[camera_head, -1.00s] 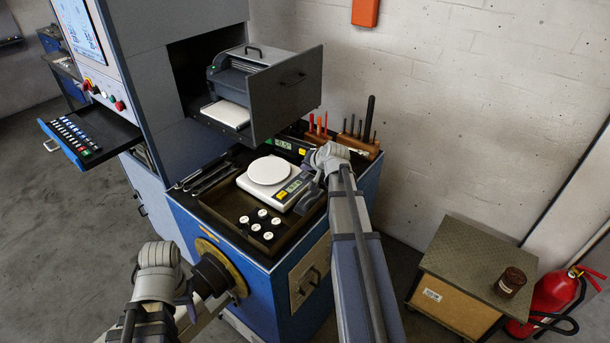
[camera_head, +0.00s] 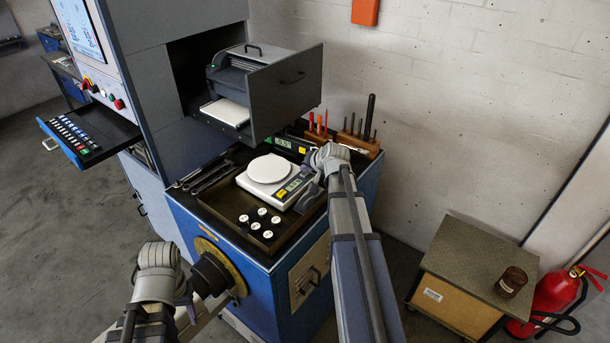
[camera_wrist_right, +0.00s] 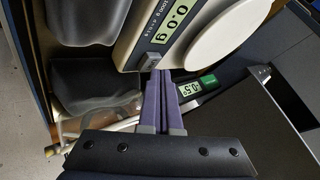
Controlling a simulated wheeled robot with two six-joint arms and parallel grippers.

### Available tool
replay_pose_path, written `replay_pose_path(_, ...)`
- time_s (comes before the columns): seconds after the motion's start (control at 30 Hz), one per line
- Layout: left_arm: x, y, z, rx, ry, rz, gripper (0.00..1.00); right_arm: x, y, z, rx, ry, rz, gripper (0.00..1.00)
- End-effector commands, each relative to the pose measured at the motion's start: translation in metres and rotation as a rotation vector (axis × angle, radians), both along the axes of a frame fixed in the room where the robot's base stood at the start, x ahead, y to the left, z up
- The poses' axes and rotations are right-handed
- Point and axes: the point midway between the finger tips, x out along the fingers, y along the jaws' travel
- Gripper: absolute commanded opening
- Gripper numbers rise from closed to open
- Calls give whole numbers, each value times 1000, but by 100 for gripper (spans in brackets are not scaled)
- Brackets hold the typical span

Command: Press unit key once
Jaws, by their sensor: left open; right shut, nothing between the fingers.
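The white scale (camera_head: 245,186) with a round pan (camera_head: 270,169) stands in the tray on the blue machine. In the right wrist view its display (camera_wrist_right: 168,26) reads 0.0 g, and a small grey key (camera_wrist_right: 150,62) lies beside the display. My right gripper (camera_head: 311,186) is at the scale's right side. In the right wrist view my right gripper (camera_wrist_right: 159,74) is shut and empty, its purple fingertips at the grey key; I cannot tell whether they touch it. The key's label is not readable. My left gripper (camera_head: 188,302) is low at the front, by the machine's black spindle, away from the scale.
Several white-topped weights (camera_head: 261,225) sit in front of the scale. A digital gauge with a green end (camera_wrist_right: 190,89) lies close to my right fingers. Dark grey rounded objects (camera_wrist_right: 95,85) are beside the scale. An open grey drawer (camera_head: 285,95) overhangs the tray's back.

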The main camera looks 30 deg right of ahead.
Motion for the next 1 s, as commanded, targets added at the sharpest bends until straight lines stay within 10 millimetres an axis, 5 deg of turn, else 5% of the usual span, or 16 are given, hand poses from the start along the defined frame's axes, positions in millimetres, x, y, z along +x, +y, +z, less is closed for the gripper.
replay_pose_path(1.0,0,0,-8,0,0,0,50,0,0,-8,0,0,0,0)
